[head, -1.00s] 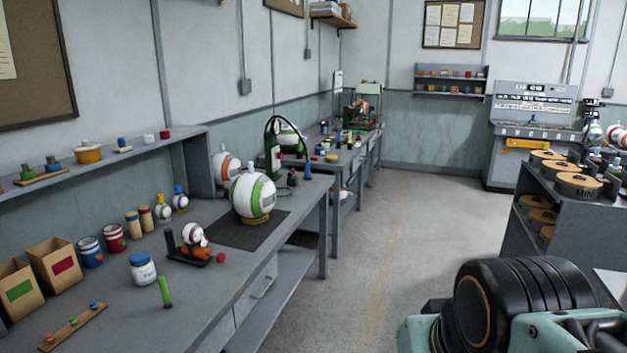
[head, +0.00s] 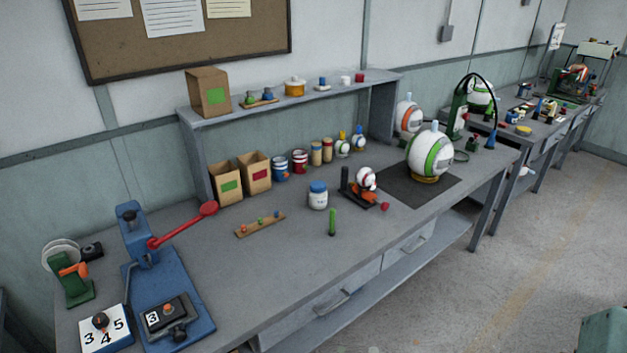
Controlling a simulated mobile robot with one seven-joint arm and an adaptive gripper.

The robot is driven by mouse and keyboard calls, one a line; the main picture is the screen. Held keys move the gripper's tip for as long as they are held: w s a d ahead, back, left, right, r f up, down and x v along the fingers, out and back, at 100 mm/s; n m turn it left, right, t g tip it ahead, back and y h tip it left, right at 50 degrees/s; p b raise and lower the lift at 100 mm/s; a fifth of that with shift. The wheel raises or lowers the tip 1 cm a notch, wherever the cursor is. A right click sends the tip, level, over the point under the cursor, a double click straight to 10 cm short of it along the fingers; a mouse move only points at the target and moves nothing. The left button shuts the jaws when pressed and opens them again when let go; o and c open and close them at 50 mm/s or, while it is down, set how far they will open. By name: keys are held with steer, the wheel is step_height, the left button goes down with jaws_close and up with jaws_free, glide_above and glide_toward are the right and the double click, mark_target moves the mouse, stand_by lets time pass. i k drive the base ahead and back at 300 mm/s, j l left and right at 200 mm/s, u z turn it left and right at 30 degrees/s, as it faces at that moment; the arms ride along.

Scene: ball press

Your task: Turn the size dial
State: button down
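The size dial (head: 101,320) is at the bottom left of the head view, at the near left end of the workbench. It is a white plate marked 3, 4 and 5 with a dark knob near its back edge. The knob's exact pointing is too small to tell. Right beside it stands the blue press (head: 142,245) with a long red lever; a black block with a white tag reading 3 (head: 152,318) sits on its base. My gripper is not in view; only a teal piece of my arm shows at the bottom right.
The grey workbench (head: 270,285) also holds a green tool with an orange part (head: 76,282), paper bags (head: 225,182), a white jar (head: 318,197), a green stick (head: 332,222) and a large white-green ball (head: 431,155). The floor (head: 490,285) to the right is clear.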

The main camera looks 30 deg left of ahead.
mark_target(101, 320)
steer(key=u, duration=2.85)
